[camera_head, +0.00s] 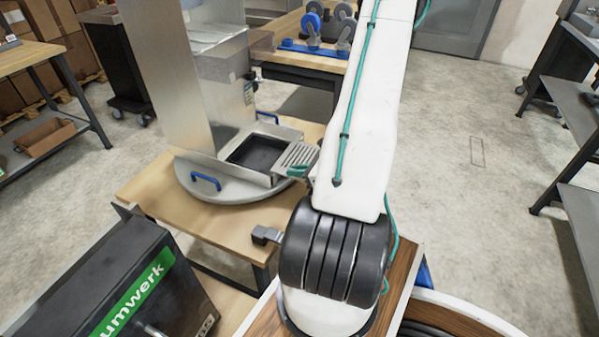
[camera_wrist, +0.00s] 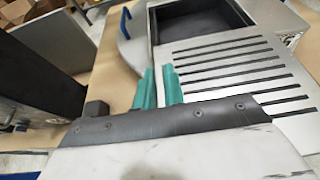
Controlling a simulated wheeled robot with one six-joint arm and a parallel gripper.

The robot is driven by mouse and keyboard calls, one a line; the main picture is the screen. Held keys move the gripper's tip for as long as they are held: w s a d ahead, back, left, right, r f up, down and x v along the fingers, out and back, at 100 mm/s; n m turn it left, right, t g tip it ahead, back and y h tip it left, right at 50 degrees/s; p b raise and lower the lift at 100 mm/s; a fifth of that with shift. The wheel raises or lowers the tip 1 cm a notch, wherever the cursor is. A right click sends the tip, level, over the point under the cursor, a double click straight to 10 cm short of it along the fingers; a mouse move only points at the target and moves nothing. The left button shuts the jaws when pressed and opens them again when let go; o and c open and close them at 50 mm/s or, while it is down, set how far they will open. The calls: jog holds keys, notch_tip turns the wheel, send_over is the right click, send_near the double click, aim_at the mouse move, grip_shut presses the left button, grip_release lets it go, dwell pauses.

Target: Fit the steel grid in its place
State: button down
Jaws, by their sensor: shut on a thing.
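The steel grid (camera_head: 297,157) is a flat, slotted metal plate. In the wrist view the grid (camera_wrist: 228,66) fills the right middle, with several dark slots. My gripper (camera_wrist: 160,78) has teal fingers, shut on the grid's left edge; in the head view my gripper (camera_head: 299,171) is partly hidden by my arm. The dispenser's square dark recess (camera_head: 256,153) is open and empty. The grid is to its right in the head view. In the wrist view the recess (camera_wrist: 198,20) lies just beyond the grid's far edge. I cannot tell how high the grid is above the base.
The tall metal dispenser (camera_head: 190,80) stands on a round grey base with blue handles (camera_head: 205,181), on a wooden table (camera_head: 150,190). A black box with a green label (camera_head: 132,298) stands at the front left. Blue-wheeled items (camera_head: 311,28) lie on the table behind.

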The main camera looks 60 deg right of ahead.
jog(key=shift+w+a, duration=0.4)
jog(key=shift+w, duration=2.55)
jog(key=shift+w+a, duration=0.4)
jog(key=shift+w, duration=2.5)
jog(key=shift+w+a, duration=0.4)
jog(key=shift+w, duration=2.55)
jog(key=shift+s, duration=0.2)
jog(key=shift+f, duration=0.85)
jog(key=c, duration=1.4)
grip_release()
jog(key=v, duration=0.7)
jog(key=shift+s, duration=0.35)
